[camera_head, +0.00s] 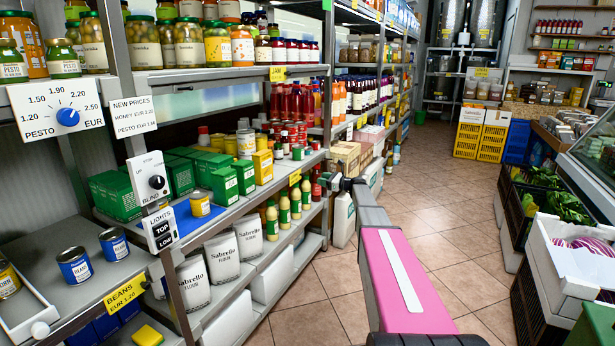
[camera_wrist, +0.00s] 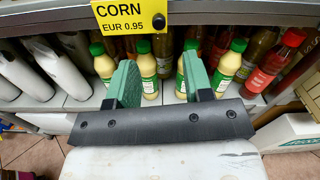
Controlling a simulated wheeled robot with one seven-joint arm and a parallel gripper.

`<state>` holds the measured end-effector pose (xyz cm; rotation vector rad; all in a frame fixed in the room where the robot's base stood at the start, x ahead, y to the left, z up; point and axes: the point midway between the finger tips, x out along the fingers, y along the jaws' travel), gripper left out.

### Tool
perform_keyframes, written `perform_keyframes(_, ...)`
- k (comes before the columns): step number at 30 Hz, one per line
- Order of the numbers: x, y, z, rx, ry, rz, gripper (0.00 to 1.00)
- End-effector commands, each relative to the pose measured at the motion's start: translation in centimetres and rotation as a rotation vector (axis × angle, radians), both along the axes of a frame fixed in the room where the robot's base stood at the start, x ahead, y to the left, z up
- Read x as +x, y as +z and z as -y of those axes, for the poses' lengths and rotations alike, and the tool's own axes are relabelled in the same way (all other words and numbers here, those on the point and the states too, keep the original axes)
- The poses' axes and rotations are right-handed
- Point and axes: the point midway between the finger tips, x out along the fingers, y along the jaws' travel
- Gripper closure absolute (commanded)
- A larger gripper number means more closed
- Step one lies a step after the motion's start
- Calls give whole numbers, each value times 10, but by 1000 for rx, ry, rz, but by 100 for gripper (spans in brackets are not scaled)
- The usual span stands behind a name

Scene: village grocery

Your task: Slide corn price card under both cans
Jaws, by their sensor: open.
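The yellow corn price card (camera_wrist: 125,17), reading "CORN EUR 0.95", is on the shelf edge at the top of the wrist view, with a dark round knob at its right end. A small yellow card (camera_head: 295,177) on the shelf front in the head view appears to be it. My gripper (camera_wrist: 159,82) is open and empty, its green-padded fingers below the card and in front of cream bottles. In the head view my gripper (camera_head: 338,182) is beside that shelf. A yellow-labelled can (camera_head: 199,204) stands on a blue mat; another (camera_head: 8,281) sits in a white tray. Their labels are unreadable.
Two blue-labelled cans (camera_head: 73,266) (camera_head: 114,244) stand on the left shelf above a beans card (camera_head: 125,292). Cream bottles (camera_wrist: 146,70) and a red bottle (camera_wrist: 272,62) line the lower shelf. The tiled aisle (camera_head: 440,215) is clear; produce crates (camera_head: 560,270) stand at right.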

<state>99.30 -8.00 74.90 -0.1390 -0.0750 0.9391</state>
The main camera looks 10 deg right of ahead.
Motion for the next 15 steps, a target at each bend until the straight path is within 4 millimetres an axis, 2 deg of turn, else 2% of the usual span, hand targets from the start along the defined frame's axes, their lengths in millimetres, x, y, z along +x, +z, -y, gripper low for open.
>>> perform_keyframes(8,19,-1,-26,-4,2,2,53)
perform_keyframes(15,45,-1,-61,-6,2,2,53)
